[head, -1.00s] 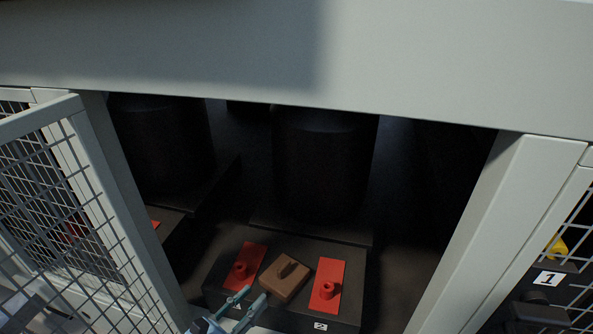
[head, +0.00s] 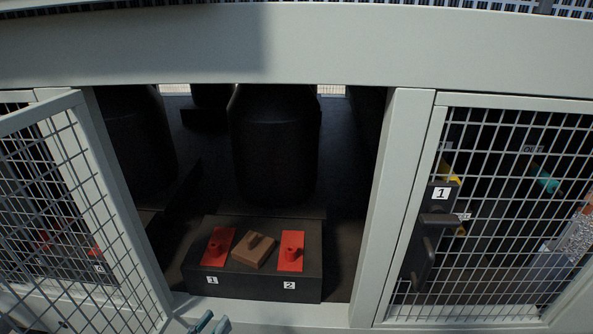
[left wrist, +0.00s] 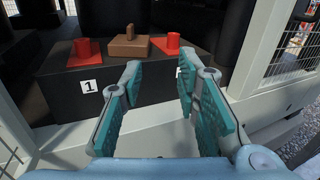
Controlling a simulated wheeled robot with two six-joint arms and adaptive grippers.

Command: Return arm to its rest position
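My left gripper (head: 210,324) shows only by its fingertips at the bottom edge of the head view, low in front of the cabinet opening. In the left wrist view the left gripper (left wrist: 169,72) is open, with its two teal-padded fingers apart and nothing between them. Ahead of it stands a black box (head: 250,286) labelled 1 and 2. A brown block with a handle (head: 253,251) sits on the box between a left red plate (head: 217,247) and a right red plate (head: 292,252). The gripper is apart from all of them. My right gripper is not in view.
An open mesh door (head: 75,215) stands at the left. A closed mesh door (head: 500,215) with a black latch (head: 425,240) is at the right. A grey post (head: 392,200) and the lower sill (head: 270,312) frame the opening. Dark cylinders (head: 272,145) stand inside.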

